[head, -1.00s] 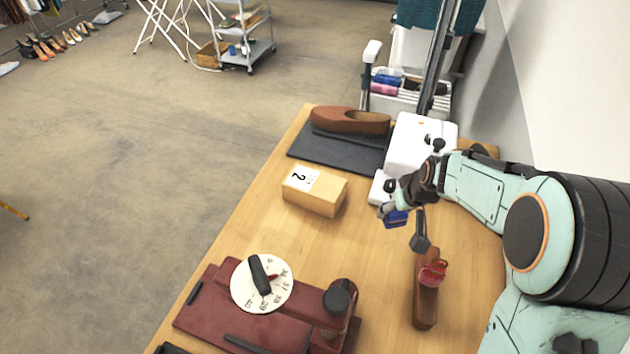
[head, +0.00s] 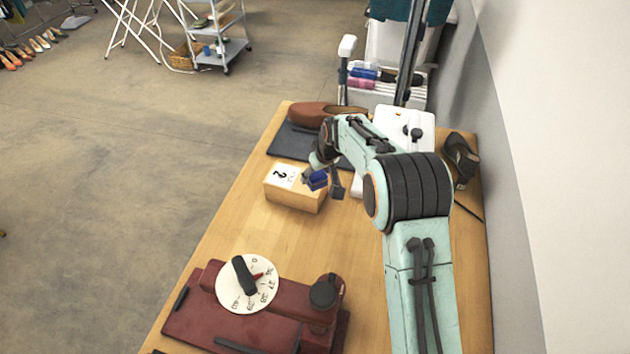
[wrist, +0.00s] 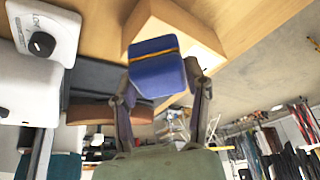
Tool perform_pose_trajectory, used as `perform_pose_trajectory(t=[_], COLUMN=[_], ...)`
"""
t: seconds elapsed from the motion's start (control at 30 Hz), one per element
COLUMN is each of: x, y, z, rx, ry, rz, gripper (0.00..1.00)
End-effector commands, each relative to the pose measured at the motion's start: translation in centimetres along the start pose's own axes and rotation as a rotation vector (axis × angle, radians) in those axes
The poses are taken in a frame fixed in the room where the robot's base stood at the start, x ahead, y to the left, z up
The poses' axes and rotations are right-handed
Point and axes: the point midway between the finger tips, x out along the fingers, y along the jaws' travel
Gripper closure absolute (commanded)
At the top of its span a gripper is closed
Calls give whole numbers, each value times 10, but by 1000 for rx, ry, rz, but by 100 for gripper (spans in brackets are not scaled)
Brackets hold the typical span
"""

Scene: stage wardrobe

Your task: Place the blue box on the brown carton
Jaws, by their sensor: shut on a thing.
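The brown carton (head: 292,197) sits on the wooden table with a white label marked 2 on its top. It also shows behind the box in the wrist view (wrist: 205,35). The blue box (head: 315,180) is at the right part of the carton's top in the head view. In the wrist view the blue box (wrist: 157,77), with an orange band, is between both fingers. My gripper (head: 322,178) is shut on it. Whether the box touches the carton or hangs just above it, I cannot tell.
A dark red device with a white dial (head: 242,284) stands at the front of the table. A white machine (head: 405,128) stands at the back right. Table between carton and dial is clear.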

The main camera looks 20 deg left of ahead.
Motion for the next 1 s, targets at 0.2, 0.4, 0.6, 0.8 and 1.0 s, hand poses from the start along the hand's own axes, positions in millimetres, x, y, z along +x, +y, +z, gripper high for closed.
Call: perform_pose_trajectory(t=[0.2, 0.4, 0.6, 0.8, 1.0], x=[18, 43, 44, 47, 46], y=[4, 4, 4, 4, 4], z=[-4, 7, 7, 8, 8], rx=[0, 0, 0, 0, 0], ry=[0, -2, 1, 1, 1], rz=[0, 0, 1, 1, 0], gripper=[88, 88, 88, 43, 26])
